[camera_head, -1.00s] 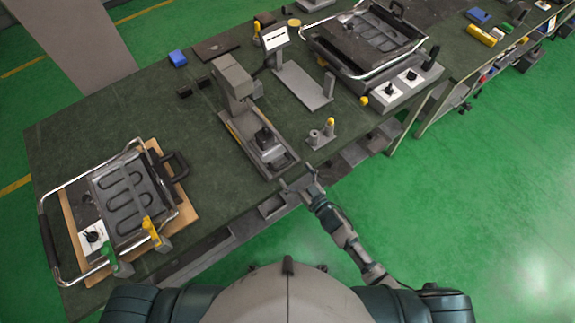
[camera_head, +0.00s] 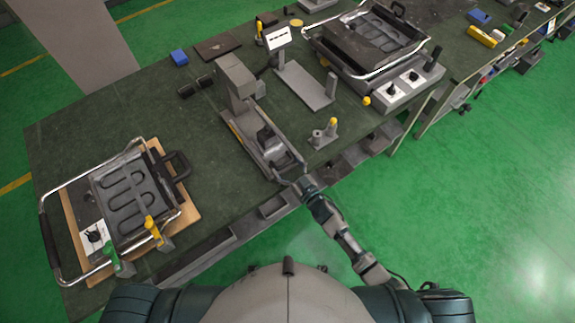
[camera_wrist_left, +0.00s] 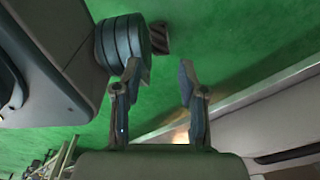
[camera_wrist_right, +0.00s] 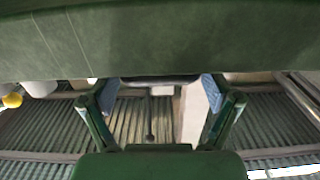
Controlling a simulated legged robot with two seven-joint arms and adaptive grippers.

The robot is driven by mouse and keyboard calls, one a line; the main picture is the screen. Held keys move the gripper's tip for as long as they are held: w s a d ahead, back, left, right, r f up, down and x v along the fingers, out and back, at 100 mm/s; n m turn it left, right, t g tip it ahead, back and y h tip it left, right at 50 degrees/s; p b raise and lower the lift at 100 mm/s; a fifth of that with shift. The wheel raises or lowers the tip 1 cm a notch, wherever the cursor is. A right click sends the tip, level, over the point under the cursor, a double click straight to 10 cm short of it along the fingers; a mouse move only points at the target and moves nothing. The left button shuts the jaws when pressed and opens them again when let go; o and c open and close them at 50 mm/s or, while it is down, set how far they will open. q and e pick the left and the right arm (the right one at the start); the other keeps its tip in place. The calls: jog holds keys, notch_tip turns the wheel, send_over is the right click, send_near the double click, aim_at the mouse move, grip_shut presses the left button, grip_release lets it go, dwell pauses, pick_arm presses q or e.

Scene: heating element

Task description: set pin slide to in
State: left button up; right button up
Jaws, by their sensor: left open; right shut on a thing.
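A grey press-like fixture stands on the green bench, with an upright column (camera_head: 238,80) and a long slide base (camera_head: 262,140) reaching the bench's front edge. A dark block sits in the base. My right gripper (camera_head: 297,180) is at the base's front end. In the right wrist view its fingers (camera_wrist_right: 157,90) stand apart at either side of a dark bar (camera_wrist_right: 160,79), which I take to be the pin slide's handle. The slide itself is largely hidden there. My left gripper (camera_wrist_left: 157,80) is open and empty over the green floor.
A hotplate unit with chrome handles (camera_head: 128,200) lies at the left of the bench. A similar unit (camera_head: 385,45) stands at the back right. A small fixture with a yellow-tipped pin (camera_head: 331,128) stands just right of the slide base.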

aim_at(279, 160)
jog(key=x, duration=0.3)
jog(key=shift+w+a+b, duration=0.2)
jog(key=shift+w+b, duration=0.05)
jog(key=shift+b, duration=0.1)
jog(key=shift+w+a, duration=0.25)
jog(key=shift+w, duration=0.1)
jog(key=shift+w+r, duration=0.1)
jog(key=shift+w, duration=0.05)
pick_arm(q)
jog(key=w, duration=0.3)
jog(key=shift+a+r, duration=0.35)
jog(key=shift+a, duration=0.05)
jog(key=shift+s, duration=0.1)
pick_arm(e)
jog(key=o, duration=1.4)
jog(key=v, duration=1.2)
pick_arm(q)
jog(key=shift+c, duration=0.2)
